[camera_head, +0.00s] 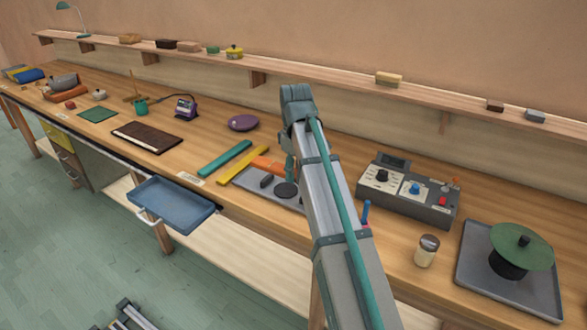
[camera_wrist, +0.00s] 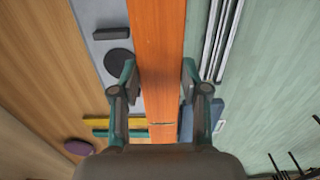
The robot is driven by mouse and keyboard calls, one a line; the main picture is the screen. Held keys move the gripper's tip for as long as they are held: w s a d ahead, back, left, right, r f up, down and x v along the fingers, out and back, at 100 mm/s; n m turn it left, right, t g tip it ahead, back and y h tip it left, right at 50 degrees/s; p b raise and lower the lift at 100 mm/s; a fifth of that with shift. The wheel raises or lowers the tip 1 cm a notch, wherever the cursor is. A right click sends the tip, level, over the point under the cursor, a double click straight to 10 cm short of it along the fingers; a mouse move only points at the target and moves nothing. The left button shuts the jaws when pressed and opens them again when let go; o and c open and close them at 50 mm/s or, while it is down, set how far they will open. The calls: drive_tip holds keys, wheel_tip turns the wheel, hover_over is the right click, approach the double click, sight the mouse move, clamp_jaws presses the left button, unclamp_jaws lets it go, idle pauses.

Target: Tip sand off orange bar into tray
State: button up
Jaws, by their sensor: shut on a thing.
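My gripper (camera_wrist: 158,76) is shut on the orange bar (camera_wrist: 160,40), with one finger at each long side in the wrist view. In the head view, a short length of the orange bar (camera_head: 267,164) shows left of my arm; the rest is hidden behind the arm. The bar's broad face looks flat to the wrist camera. I cannot make out sand on it. The blue tray (camera_head: 172,206), with a pale handle, juts out at the bench's front edge, left of my arm. A blue part of it (camera_wrist: 187,122) shows beside the right finger in the wrist view.
A grey plate (camera_head: 246,182) with a dark disc lies beneath the bar. Teal (camera_head: 224,158) and yellow (camera_head: 243,166) bars lie left of it. A control box (camera_head: 408,192), shaker (camera_head: 427,251) and green disc (camera_head: 522,246) stand right of my arm.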

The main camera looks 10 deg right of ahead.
drive_tip(key=w+r+p, duration=0.1)
drive_tip(key=p, duration=0.2)
drive_tip(key=shift+r, duration=0.2)
drive_tip(key=w+f+t+h, duration=0.5)
drive_tip(key=w+f, duration=0.4)
drive_tip(key=w, duration=0.4)
drive_tip(key=shift+f+t, duration=0.15)
drive_tip(key=shift+t, duration=0.15)
idle(0.3)
drive_tip(key=shift+t+h+b, duration=0.3)
drive_tip(key=shift+h+b, duration=0.2)
drive_tip(key=shift+b, duration=0.3)
